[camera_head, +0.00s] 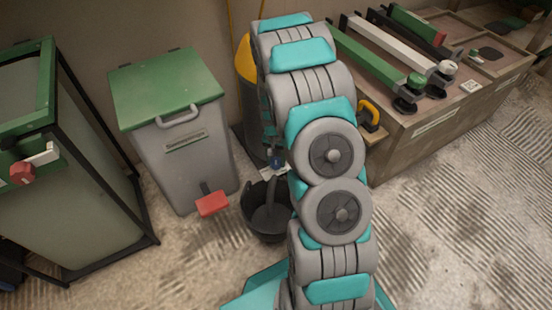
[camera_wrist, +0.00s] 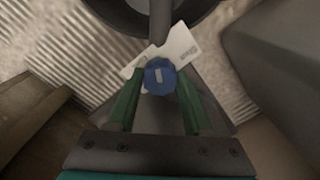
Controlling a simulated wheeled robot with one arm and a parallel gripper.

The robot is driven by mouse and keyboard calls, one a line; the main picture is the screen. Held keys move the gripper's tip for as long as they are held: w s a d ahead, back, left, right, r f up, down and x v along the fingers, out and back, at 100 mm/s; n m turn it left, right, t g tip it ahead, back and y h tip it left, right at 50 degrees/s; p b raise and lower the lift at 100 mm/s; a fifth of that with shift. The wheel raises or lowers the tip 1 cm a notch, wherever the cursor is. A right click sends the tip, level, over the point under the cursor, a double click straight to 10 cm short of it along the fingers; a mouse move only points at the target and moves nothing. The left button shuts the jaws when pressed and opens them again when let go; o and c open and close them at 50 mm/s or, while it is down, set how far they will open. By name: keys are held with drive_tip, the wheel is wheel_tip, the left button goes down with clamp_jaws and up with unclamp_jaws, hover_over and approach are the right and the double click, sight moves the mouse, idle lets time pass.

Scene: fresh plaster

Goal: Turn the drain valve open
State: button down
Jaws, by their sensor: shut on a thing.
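The drain valve shows as a round blue knob (camera_wrist: 159,77) with a pale mark on its face in the wrist view. My gripper (camera_wrist: 160,84) has its two green fingers on either side of the knob and is shut on it. A white tag (camera_wrist: 183,45) lies behind the knob, and a grey pipe (camera_wrist: 160,20) runs from it toward a black bucket (camera_wrist: 205,12). In the head view a small bit of the blue knob (camera_head: 276,158) shows above the black bucket (camera_head: 266,222). My arm hides most of my gripper there.
A grey bin (camera_head: 185,160) with a green lid and red pedal stands left of the bucket. A yellow and dark drum (camera_head: 245,62) is behind my arm. A wooden bench (camera_head: 420,140) with long tools is on the right. A framed green-topped cabinet (camera_head: 75,185) is far left.

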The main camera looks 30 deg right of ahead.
sight(276, 161)
drive_tip(key=n, duration=0.5)
drive_tip(key=shift+n+p, duration=0.35)
drive_tip(key=shift+n, duration=0.05)
idle(0.4)
drive_tip(key=shift+c, duration=1.5)
unclamp_jaws()
drive_tip(key=shift+r, duration=0.1)
drive_tip(key=shift+r, duration=3.8)
drive_tip(key=shift+p, duration=0.3)
